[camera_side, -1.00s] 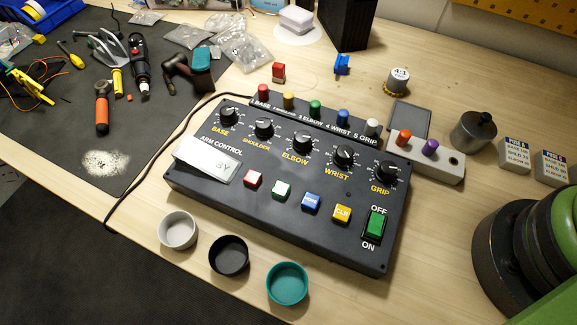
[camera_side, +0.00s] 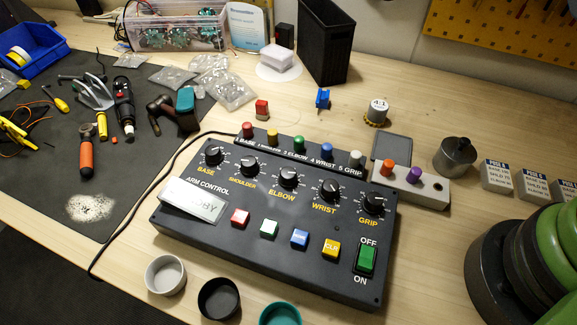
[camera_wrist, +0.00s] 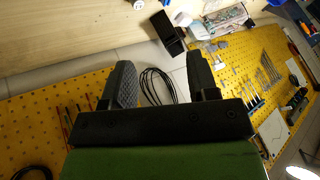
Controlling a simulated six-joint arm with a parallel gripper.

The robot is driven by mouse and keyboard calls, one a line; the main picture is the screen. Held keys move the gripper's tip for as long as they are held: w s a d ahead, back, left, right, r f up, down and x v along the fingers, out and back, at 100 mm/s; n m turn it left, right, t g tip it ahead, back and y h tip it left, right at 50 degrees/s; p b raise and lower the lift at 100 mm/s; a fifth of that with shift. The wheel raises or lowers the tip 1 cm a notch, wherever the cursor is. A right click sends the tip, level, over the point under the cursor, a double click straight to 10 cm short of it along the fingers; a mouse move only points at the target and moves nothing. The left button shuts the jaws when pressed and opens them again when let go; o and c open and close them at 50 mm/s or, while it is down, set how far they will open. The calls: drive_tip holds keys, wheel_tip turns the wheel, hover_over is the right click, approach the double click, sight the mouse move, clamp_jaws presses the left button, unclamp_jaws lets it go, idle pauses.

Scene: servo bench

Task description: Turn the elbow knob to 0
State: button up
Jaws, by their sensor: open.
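The elbow knob (camera_side: 288,177) is a black dial with a pale pointer, in the middle of the knob row on the dark control box (camera_side: 215,256) in the side view. A yellow ELBOW label (camera_side: 281,196) lies below it. The scale digits around it are too small to read. My gripper (camera_wrist: 165,80) shows in the wrist view with its two dark fingers wide apart and nothing between them. It faces a yellow pegboard and shelf, away from the box. The gripper does not show in the side view.
Other knobs flank the elbow knob: shoulder (camera_side: 249,166) and wrist (camera_side: 330,190). Coloured buttons and a green power switch (camera_side: 366,258) sit in front. Coloured pegs (camera_side: 299,145) stand behind. Small cups (camera_side: 165,275) stand before the box. My green arm part fills the right edge.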

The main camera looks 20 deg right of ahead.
drive_tip(key=g+h, duration=0.2)
drive_tip(key=g, duration=0.5)
hover_over(288, 173)
wheel_tip(288, 173, down, 17)
wheel_tip(288, 173, down, 10)
drive_tip(key=shift+r, duration=0.2)
drive_tip(key=c, duration=0.9)
